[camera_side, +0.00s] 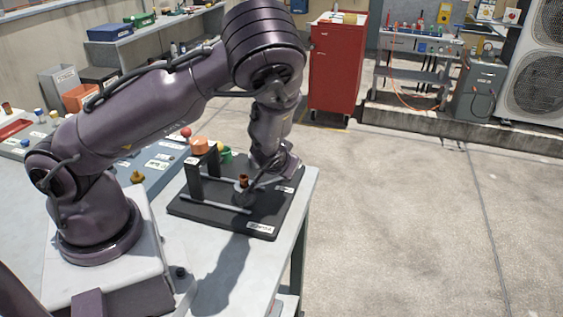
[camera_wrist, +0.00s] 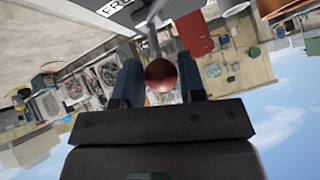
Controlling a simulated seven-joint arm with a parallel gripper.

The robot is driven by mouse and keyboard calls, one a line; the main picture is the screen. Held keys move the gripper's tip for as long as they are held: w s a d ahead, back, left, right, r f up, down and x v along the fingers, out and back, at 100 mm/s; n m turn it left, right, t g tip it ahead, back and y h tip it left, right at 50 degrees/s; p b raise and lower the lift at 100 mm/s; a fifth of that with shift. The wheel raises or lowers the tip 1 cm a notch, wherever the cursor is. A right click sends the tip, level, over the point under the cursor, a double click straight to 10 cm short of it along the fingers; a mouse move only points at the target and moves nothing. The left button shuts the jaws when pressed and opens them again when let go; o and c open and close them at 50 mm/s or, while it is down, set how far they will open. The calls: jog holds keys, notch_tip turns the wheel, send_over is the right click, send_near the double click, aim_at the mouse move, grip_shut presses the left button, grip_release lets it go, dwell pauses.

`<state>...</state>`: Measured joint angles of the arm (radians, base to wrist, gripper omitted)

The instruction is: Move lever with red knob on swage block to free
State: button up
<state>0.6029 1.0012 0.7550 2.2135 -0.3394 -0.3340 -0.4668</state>
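The swage block is a black base plate (camera_side: 215,215) with dark uprights and pale rods, on the bench in the side view. The lever (camera_wrist: 154,40) shows as a grey rod in the wrist view, ending in a round red knob (camera_wrist: 161,75). A label reading FRE… (camera_wrist: 117,6) is partly visible at the top edge there. My gripper (camera_wrist: 162,78) has one finger on each side of the knob, with no clear gap left.
Another red ball (camera_side: 186,132) is above the blue-grey panel (camera_side: 160,165). The floor to the right is clear.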

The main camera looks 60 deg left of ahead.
jog(key=o, duration=0.3)
jog(key=shift+s+f, duration=0.1)
jog(key=shift+v, duration=3.8)
